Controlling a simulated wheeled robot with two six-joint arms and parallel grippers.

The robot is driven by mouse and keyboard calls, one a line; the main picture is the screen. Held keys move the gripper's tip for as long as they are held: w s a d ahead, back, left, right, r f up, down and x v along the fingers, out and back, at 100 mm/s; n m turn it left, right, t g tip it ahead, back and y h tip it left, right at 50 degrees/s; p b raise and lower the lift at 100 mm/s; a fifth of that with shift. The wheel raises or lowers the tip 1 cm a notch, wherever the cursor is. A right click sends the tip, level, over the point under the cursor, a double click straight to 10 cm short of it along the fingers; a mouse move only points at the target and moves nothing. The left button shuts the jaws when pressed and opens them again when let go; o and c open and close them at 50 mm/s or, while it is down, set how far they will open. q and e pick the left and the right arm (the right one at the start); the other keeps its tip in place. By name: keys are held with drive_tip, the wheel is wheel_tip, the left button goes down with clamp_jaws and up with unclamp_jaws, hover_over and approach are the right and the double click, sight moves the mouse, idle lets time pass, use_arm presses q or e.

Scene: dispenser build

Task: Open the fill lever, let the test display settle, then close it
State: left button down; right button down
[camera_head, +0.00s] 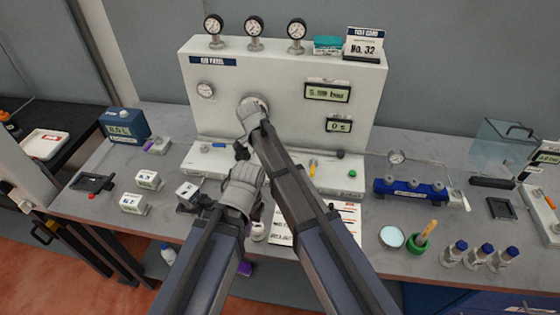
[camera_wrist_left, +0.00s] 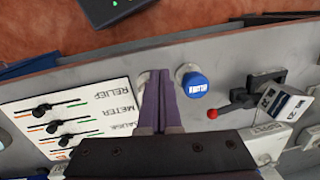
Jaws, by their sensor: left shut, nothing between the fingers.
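The rig panel (camera_head: 280,78) stands at the back of the bench, with a bar display (camera_head: 327,92) and a seconds display (camera_head: 340,125) reading 0 s. In the left wrist view, a lever with a red ball end (camera_wrist_left: 212,113) sits on a black block beside a tilted label card. I cannot read which lever is the fill lever. My left gripper (camera_wrist_left: 165,75) is shut and empty, apart from the red-ended lever, which lies to its right there. In the head view it (camera_head: 210,205) is partly hidden by my arm. My right gripper (camera_head: 241,150) is near the panel's lower front, its fingers unclear.
A blue-capped bottle (camera_wrist_left: 195,83) stands close beside my left fingers. A printed card (camera_wrist_left: 85,115) with lever drawings lies on the other side. Small white boxes (camera_head: 148,180) stand at the left; a blue manifold (camera_head: 410,190) and several bottles stand at the right.

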drive_tip(key=shift+a, duration=0.3)
drive_tip(key=shift+d, duration=0.15)
idle(0.5)
